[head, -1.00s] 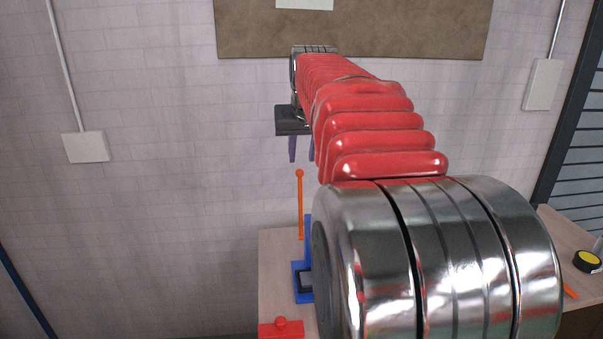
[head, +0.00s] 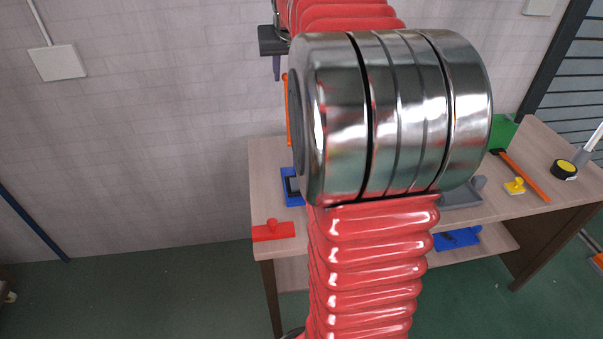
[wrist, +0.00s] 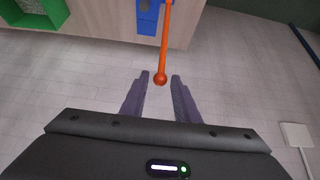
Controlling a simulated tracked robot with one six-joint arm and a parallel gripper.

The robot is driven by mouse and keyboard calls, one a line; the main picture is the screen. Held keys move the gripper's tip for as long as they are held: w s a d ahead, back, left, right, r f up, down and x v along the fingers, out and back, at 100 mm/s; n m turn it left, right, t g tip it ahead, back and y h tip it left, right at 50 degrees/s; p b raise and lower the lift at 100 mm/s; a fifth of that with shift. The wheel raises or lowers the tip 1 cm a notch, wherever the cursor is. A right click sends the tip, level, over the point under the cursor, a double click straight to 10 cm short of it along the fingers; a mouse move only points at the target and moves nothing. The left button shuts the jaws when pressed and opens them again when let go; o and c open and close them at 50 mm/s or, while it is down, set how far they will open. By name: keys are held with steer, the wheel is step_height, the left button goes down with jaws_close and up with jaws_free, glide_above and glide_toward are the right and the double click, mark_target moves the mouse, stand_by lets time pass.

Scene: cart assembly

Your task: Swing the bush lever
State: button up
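The bush lever is an orange rod with a ball on its end. In the wrist view the lever (wrist: 164,40) runs from a blue fixture (wrist: 147,18) to its ball end between my fingertips. In the head view the lever (head: 288,112) stands up and is partly hidden behind my arm. The blue fixture (head: 291,188) shows at the table's left side. My gripper (wrist: 160,78) is open, with one dark finger on each side of the ball and visible gaps. In the head view my gripper (head: 277,68) is partly seen near the lever's top.
The wooden table (head: 266,150) carries a red part (head: 273,230), a yellow part (head: 514,186), a green bin (head: 503,132), an orange-handled tool (head: 525,177) and a tape roll (head: 564,169). A blue part (head: 457,238) lies on the lower shelf. My arm hides the table's middle.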

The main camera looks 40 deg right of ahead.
steer(key=shift+w+d+f, duration=0.1)
steer(key=shift+w+f, duration=0.1)
steer(key=shift+f, duration=0.2)
steer(key=shift+r, duration=0.1)
steer(key=c, duration=0.6)
steer(key=shift+s+a, duration=0.55)
steer(key=shift+s, duration=0.25)
steer(key=shift+s+a, duration=0.5)
steer(key=shift+s, duration=0.35)
steer(key=shift+s+a, duration=0.55)
steer(key=shift+s, duration=0.25)
steer(key=shift+s+a+f, duration=0.25)
steer(key=shift+s+a, duration=0.25)
steer(key=shift+s, duration=0.25)
steer(key=shift+s+a+f, duration=0.3)
steer(key=shift+s+a, duration=0.25)
steer(key=shift+s, duration=0.25)
steer(key=shift+s+a+f, duration=0.25)
steer(key=shift+s+a, duration=0.25)
steer(key=shift+s, duration=0.25)
